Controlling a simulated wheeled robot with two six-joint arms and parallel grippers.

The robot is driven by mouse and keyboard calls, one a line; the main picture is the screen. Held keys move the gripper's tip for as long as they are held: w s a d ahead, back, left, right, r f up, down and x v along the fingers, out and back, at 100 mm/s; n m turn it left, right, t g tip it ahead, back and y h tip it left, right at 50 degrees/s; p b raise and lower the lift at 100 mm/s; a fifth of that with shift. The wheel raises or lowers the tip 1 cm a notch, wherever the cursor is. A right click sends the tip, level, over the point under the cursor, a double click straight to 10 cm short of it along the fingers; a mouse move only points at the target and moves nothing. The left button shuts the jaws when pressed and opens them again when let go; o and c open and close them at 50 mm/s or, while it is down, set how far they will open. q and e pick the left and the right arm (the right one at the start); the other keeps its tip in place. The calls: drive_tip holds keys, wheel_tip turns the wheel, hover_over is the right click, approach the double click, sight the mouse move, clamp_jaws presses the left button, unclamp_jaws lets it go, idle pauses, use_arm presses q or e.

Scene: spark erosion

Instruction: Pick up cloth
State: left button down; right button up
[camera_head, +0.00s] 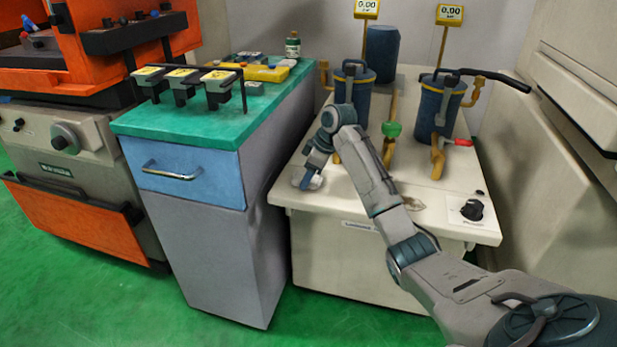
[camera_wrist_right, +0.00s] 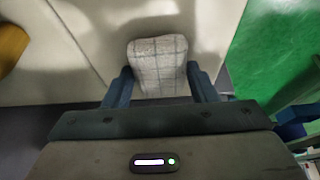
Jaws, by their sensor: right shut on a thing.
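The cloth (camera_wrist_right: 158,62) is pale grey-white with a faint checked pattern. In the right wrist view it sits between the two blue fingers of my right gripper (camera_wrist_right: 160,85), which is shut on it. In the head view my right gripper (camera_head: 308,180) is low over the left front part of the cream bench top (camera_head: 350,205). A small whitish bit of the cloth (camera_head: 315,183) shows beside the fingers there. I cannot tell whether the cloth still touches the bench. My left gripper is not in view.
Blue filter canisters (camera_head: 436,110) with yellow pipes stand on the bench, behind my right arm. A black knob (camera_head: 472,209) is at its front right. To the left is a cabinet with a green top (camera_head: 185,125) holding black-and-yellow holders. An orange machine (camera_head: 75,215) stands farther left.

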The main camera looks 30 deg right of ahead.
sight(303, 175)
wheel_tip(303, 175, up, 4)
drive_tip(key=shift+f+p, duration=0.1)
drive_tip(key=shift+p, duration=0.25)
drive_tip(key=s+d, duration=0.1)
drive_tip(key=s, duration=0.8)
drive_tip(key=s+d+r, duration=0.1)
drive_tip(key=s, duration=0.4)
drive_tip(key=shift+s+d, duration=0.15)
drive_tip(key=shift+d, duration=0.15)
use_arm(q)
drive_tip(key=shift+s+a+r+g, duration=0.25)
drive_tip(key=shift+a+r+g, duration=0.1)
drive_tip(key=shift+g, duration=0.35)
use_arm(e)
drive_tip(key=shift+s, duration=0.75)
